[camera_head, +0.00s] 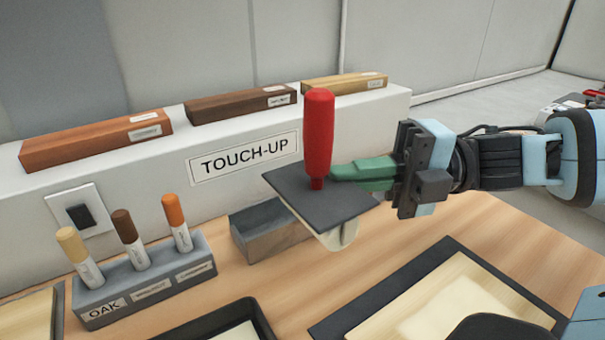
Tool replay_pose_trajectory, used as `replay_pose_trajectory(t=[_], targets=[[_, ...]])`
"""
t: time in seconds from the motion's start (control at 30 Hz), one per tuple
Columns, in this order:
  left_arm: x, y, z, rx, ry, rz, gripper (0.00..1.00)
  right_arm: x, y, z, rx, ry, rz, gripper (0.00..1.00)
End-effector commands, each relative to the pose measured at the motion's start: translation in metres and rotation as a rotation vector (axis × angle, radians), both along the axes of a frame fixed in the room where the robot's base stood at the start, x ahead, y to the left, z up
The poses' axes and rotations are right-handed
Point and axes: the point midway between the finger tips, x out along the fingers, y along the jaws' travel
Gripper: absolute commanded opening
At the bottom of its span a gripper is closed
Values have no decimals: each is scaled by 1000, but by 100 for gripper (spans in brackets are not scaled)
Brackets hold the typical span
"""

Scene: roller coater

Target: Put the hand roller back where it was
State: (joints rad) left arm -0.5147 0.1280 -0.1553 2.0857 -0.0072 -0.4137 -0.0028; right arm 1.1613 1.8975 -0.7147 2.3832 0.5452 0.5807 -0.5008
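The hand roller (319,130) has an upright red handle on a dark square plate (298,196). A cream rounded part (340,236) shows under the plate. My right gripper (335,172) comes in from the right, its green fingers close together just above the plate. They meet the lower handle and seem shut on it; the handle hides the fingertips. The roller appears to be above the wooden table, but its lowest edge is partly hidden. My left gripper does not show.
A grey block (262,241) lies behind the roller. A grey marker holder (148,284) with three markers stands at left. A dark-framed wooden panel (335,329) lies at front right, a dark tray (205,325) at front. Three wood samples rest on the white ledge (225,118) behind.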

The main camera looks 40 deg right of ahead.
Motion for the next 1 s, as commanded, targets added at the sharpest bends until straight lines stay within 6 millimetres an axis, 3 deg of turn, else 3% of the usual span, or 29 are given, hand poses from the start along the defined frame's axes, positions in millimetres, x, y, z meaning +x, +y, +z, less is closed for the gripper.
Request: replay_pose_trajectory(t=[0.4,1.0], targets=[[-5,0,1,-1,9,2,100,51,-4,-5,4,0,1,0],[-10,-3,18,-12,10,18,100,93,-8,-5,5,-7,-2,0]])
